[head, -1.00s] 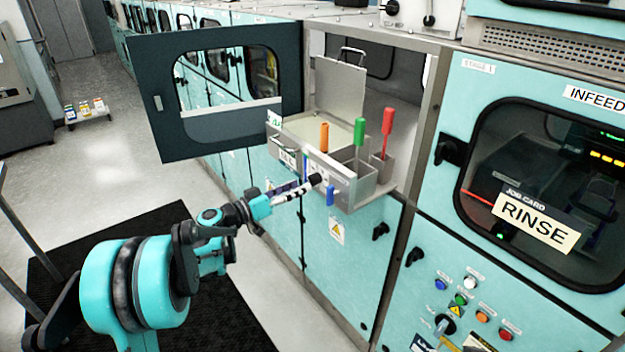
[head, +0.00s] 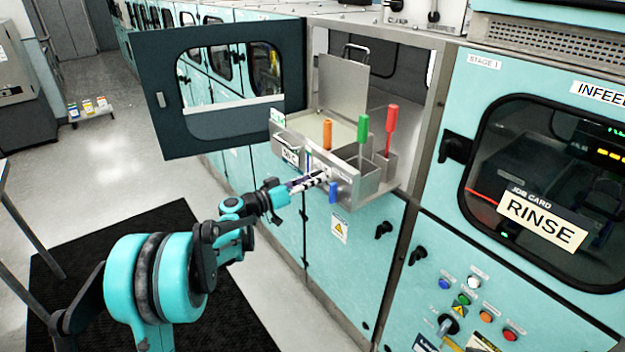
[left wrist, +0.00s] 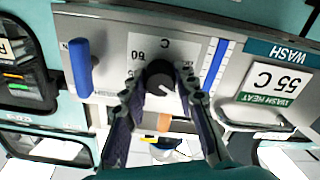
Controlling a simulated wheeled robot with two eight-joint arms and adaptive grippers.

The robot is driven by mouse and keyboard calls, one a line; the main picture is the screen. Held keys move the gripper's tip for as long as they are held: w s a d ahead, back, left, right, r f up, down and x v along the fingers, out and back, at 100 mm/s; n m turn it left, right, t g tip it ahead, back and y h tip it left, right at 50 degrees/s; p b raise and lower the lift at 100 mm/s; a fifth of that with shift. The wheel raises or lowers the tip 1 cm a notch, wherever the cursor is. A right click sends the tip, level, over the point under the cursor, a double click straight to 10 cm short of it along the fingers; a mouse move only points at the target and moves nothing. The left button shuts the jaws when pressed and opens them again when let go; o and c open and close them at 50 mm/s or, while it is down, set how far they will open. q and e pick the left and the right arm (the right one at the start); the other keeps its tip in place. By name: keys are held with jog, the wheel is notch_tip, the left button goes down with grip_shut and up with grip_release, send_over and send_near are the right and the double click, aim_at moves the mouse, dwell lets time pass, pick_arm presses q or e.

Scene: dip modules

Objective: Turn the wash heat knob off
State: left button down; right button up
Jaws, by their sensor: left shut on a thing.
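The black wash heat knob (left wrist: 160,78) sits on a white dial plate with numbers, on the metal front panel (left wrist: 112,62) of the wash unit. A light mark shows on the knob, but I cannot tell its exact setting. A "WASH HEAT 55 C" card (left wrist: 275,80) is beside it in the left wrist view. My left gripper (left wrist: 160,92) has its fingers on both sides of the knob and is shut on it. In the head view my left gripper (head: 318,178) is against the panel front and hides the knob. My right gripper is not in view.
A blue handle (left wrist: 82,68) sticks out near the knob. Orange (head: 327,135), green (head: 362,130) and red (head: 391,118) handles stand above the unit. An open dark door (head: 222,140) is behind my left arm. The rinse cabinet (head: 540,190) is at right.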

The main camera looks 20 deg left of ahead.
pick_arm(q)
jog(key=shift+n, duration=0.3)
jog(key=n, duration=1.1)
jog(key=shift+n, duration=0.3)
dwell(0.3)
jog(key=c, duration=1.2)
grip_release()
jog(key=v, duration=1.2)
